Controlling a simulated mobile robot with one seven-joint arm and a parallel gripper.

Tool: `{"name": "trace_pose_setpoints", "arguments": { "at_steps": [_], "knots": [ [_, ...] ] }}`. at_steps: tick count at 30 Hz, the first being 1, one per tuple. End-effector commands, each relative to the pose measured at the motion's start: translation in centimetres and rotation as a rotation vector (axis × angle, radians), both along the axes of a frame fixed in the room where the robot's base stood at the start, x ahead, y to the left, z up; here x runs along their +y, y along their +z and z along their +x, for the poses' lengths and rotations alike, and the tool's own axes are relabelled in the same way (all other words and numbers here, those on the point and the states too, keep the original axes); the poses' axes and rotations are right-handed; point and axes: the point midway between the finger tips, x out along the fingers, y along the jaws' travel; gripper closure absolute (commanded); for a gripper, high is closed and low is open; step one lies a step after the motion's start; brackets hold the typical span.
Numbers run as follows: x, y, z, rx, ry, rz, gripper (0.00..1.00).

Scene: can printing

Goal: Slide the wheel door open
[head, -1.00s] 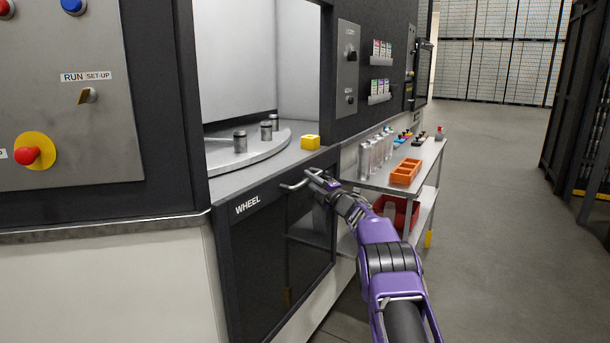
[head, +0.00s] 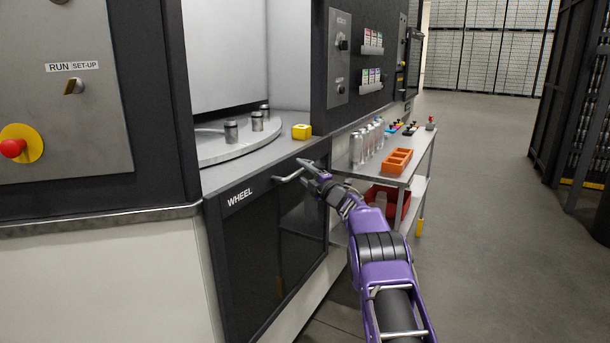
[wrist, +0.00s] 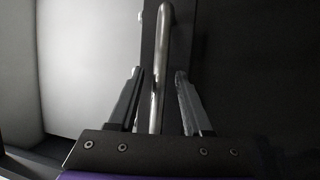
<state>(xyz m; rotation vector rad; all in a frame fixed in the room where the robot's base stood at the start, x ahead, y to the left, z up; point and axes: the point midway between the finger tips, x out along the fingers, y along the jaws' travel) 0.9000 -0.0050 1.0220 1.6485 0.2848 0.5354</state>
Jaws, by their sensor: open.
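The wheel door (head: 262,245) is a dark panel labelled WHEEL, below the opening in the machine. A silver bar handle (head: 288,175) sticks out at its top edge. My gripper (head: 308,170) is at the right end of this handle in the head view. In the wrist view the handle (wrist: 159,75) runs lengthwise between the two open fingers of my gripper (wrist: 158,95), with a gap visible on the right side. The left finger is close to the handle, and I cannot tell if it touches.
Above the door, a round plate (head: 225,150) holds several metal cans, and a yellow block (head: 301,131) sits on the ledge. A side table (head: 412,157) with an orange tray (head: 397,160) stands close to the right of my arm. The floor (head: 480,200) further right is clear.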

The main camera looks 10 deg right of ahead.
Motion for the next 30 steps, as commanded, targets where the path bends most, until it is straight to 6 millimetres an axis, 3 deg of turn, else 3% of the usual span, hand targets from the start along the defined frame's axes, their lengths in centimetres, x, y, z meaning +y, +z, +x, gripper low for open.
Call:
{"name": "trace_pose_setpoints", "arguments": {
  "at_steps": [7,14,30],
  "knots": [
    [-0.7,-0.1,-0.9,0.001,-0.001,0.000,0.50],
    [-1.9,-0.6,-3.2,0.002,-0.003,0.002,0.50],
    [-6.4,-2.3,-11.3,0.002,-0.002,0.001,0.50]
  ]
}}
